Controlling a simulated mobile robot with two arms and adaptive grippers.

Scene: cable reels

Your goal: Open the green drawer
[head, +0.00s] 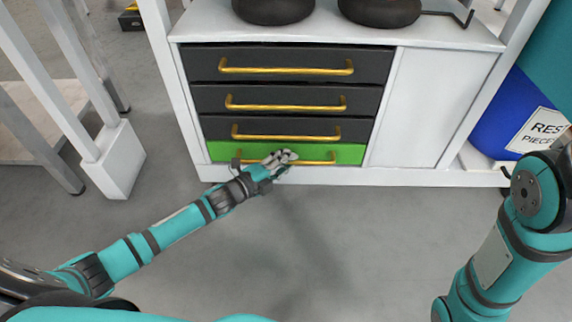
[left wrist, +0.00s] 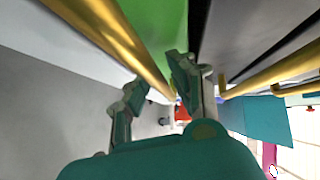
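The green drawer (head: 350,153) is the bottom one in a white cabinet and looks shut, with no inside showing. Its gold bar handle (head: 322,163) runs along its front. In the left wrist view the green front (left wrist: 167,22) and the gold handle (left wrist: 112,36) show close up. My left gripper (head: 284,158) is at the middle of this handle and hides part of it. In the left wrist view its fingers (left wrist: 157,78) are apart, one on each side of the bar; I cannot tell if either touches it. My right gripper is out of view; only my right arm shows.
Three dark drawers (head: 290,64) with gold handles sit above the green one. A white panel (head: 435,105) is to their right, and a blue bin (head: 515,108) stands beyond. A white post (head: 115,160) stands left. The grey floor before the drawers is clear.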

